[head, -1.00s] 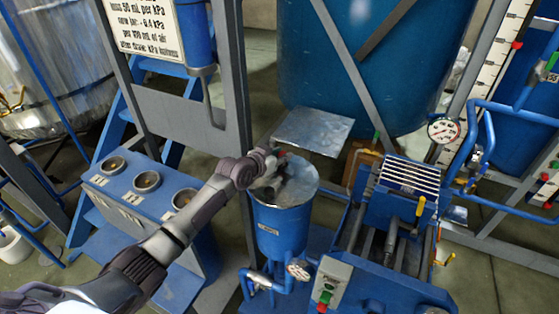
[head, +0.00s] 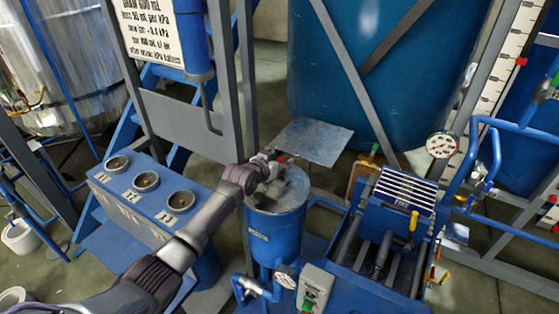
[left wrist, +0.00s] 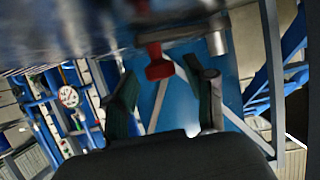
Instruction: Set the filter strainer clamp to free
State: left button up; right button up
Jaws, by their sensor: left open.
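The filter strainer is a blue upright canister (head: 273,236) with a grey metal lid (head: 292,192), in the middle of the head view. A small red handle, apparently the clamp (head: 281,158), shows at my left gripper (head: 268,166), above the far side of the lid. In the left wrist view the red T-shaped clamp handle (left wrist: 158,66) hangs below a blurred metal surface. It appears between the green-padded fingertips of my open left gripper (left wrist: 168,82), nearer the left finger. I cannot tell whether they touch. My right gripper is not in view.
A flat grey plate (head: 313,141) lies just behind the canister. A blue console with round sockets (head: 146,182) stands to the left, and a blue pump unit (head: 385,240) to the right. A pressure gauge (head: 441,145) and blue pipes are farther right.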

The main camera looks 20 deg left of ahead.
pick_arm(q)
jog(key=shift+a, duration=0.15)
jog(key=shift+s+a+r, duration=0.1)
jog(key=shift+s+r, duration=0.05)
jog(key=shift+s, duration=0.45)
jog(key=v, duration=1)
jog(key=shift+s+r, duration=0.2)
jog(key=shift+s, duration=0.15)
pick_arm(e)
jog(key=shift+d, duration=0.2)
